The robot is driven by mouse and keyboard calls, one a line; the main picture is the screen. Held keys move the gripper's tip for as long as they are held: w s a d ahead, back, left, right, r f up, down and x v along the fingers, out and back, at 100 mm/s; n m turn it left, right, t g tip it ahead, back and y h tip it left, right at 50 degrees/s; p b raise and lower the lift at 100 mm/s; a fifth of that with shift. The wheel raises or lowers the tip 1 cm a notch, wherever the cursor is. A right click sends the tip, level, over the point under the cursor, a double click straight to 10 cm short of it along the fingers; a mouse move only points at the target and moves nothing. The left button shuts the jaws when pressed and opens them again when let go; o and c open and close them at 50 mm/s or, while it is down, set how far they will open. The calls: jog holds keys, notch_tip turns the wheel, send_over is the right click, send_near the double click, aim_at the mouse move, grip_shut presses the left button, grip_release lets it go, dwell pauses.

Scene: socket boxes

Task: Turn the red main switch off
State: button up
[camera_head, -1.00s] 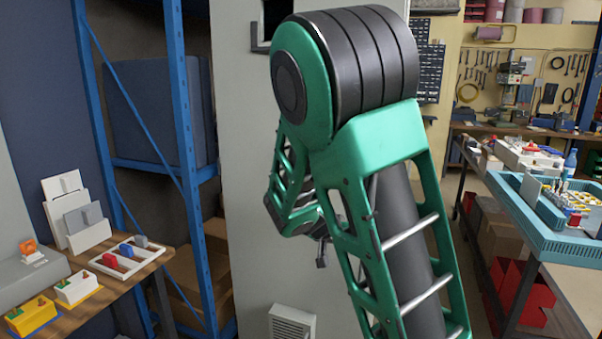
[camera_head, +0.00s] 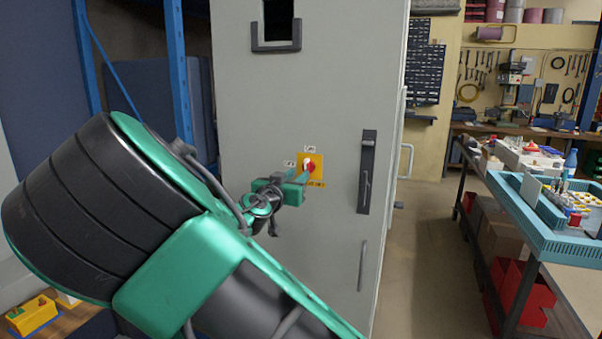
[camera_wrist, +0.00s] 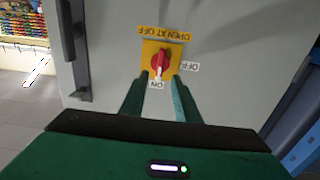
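The red main switch (camera_head: 309,168) is a knob on a yellow plate (camera_head: 318,158) on the front of the grey cabinet. In the wrist view the red knob (camera_wrist: 160,64) appears upside down, with its grip in line with the ON label (camera_wrist: 157,85). The OFF label (camera_wrist: 191,67) is off to the right there. My gripper (camera_head: 300,175) is in front of the plate. In the wrist view its two fingers (camera_wrist: 159,79) are apart, one toward each side of the knob. Whether they touch it I cannot tell.
The grey cabinet (camera_head: 300,90) has a black door handle (camera_head: 367,172) right of the switch. A blue shelf rack (camera_head: 180,90) stands on the left. A teal tray (camera_head: 565,240) sits on a bench at the right. Floor between cabinet and bench is clear.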

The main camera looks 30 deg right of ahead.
aim_at(305, 168)
jog(key=shift+x, duration=3.55)
jog(key=shift+c, duration=0.6)
grip_shut()
